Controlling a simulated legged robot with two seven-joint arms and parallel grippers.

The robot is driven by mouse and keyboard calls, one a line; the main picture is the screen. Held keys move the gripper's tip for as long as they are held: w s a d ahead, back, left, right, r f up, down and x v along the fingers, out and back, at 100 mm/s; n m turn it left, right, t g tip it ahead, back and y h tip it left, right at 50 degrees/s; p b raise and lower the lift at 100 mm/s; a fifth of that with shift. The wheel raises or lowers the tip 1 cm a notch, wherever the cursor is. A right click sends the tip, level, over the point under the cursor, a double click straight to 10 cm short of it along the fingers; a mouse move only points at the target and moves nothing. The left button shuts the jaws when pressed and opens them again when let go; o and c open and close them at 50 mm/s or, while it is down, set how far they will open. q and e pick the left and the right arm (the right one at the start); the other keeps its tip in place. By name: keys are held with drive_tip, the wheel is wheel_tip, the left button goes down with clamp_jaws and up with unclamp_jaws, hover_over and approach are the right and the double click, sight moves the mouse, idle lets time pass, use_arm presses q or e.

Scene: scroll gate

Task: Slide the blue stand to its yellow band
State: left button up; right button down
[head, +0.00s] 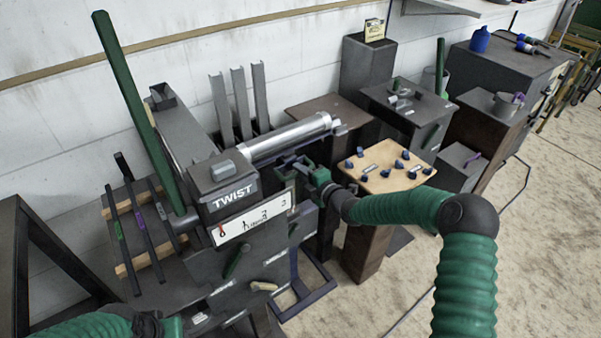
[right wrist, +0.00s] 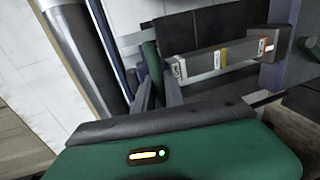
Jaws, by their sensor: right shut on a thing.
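A dark blue stand frame (head: 318,291) shows low beside the grey TWIST machine (head: 232,196). In the right wrist view, a grey rail (right wrist: 200,63) carries a narrow yellow-orange band (right wrist: 222,57), and a blue-grey upright (right wrist: 277,74) stands near the rail's right end. I cannot tell whether it is part of the stand. My right gripper (head: 298,170) is at the machine's right side, below the silver cylinder. In the wrist view its fingers (right wrist: 160,94) are shut around what looks like a green post (right wrist: 152,66); the contact is partly hidden. My left gripper (head: 150,324) is at the bottom left, its jaws unclear.
The silver cylinder (head: 288,138) lies across the machine's top. A wooden board with blue knobs (head: 385,168) stands to the right of my right gripper. A long green lever (head: 135,100) rises at the left, beside a rack of dark bars (head: 147,230). Open floor lies at the lower right.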

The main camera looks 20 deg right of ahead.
drive_tip(key=shift+s+f, duration=0.1)
drive_tip(key=shift+f, duration=0.2)
idle(0.6)
wheel_tip(320, 180, down, 8)
drive_tip(key=b, duration=0.7)
drive_tip(key=shift+f, duration=0.1)
drive_tip(key=c, duration=1.4)
unclamp_jaws()
drive_tip(key=shift+r, duration=0.2)
drive_tip(key=p+v, duration=0.2)
drive_tip(key=v, duration=1.4)
drive_tip(key=shift+s+p, duration=0.3)
drive_tip(key=shift+s, duration=0.05)
drive_tip(key=shift+d+f, duration=0.1)
drive_tip(key=shift+d, duration=0.05)
